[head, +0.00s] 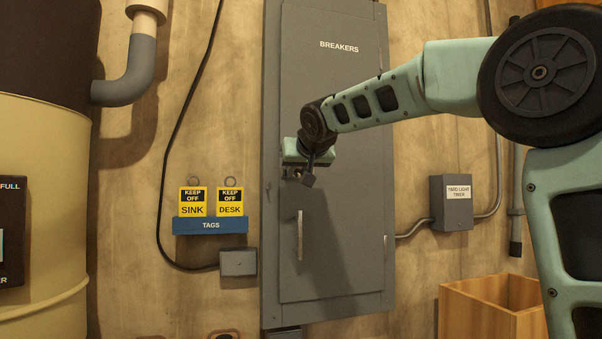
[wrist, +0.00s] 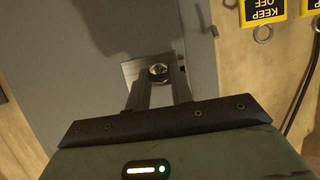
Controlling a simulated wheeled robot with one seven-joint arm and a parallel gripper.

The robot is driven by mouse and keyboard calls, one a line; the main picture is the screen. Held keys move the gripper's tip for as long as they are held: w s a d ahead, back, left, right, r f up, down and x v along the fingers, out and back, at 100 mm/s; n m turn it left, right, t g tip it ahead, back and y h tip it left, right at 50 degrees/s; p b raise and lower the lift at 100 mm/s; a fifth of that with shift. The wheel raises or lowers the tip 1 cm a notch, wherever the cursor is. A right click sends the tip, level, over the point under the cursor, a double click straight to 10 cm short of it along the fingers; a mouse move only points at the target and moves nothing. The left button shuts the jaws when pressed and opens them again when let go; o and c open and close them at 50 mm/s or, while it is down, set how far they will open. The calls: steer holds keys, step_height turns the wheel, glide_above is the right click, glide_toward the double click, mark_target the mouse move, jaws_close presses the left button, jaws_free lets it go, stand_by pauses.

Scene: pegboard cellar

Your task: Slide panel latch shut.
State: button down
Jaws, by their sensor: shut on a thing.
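The grey breaker panel (head: 338,95) is upright on the wall, its door looking closed in its frame. My gripper (head: 292,173) is at the door's left edge, above the long handle (head: 299,236). In the wrist view, my gripper (wrist: 159,76) has its two fingers on either side of the latch's small metal knob (wrist: 158,70), shut on it. A pale metal plate (wrist: 132,70) shows behind the knob. In the head view my gripper and wrist hide most of the latch, and I cannot tell how far its bolt reaches across the edge.
A blue tag rack (head: 210,226) with two yellow tags (head: 193,201) is left of the panel, above a small grey box (head: 238,263). A black cable hangs there. A timer box (head: 451,203) and a wooden crate (head: 480,311) are to the right. A cream drum (head: 45,200) stands far left.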

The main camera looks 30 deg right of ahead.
steer(key=c, duration=1.3)
jaws_free()
steer(key=shift+a, duration=0.3)
steer(key=shift+o, duration=0.2)
steer(key=shift+d, duration=0.1)
steer(key=shift+s+r, duration=0.1)
steer(key=shift+s, duration=0.1)
steer(key=b+v, duration=0.4)
steer(key=v, duration=1.3)
steer(key=shift+w, duration=0.1)
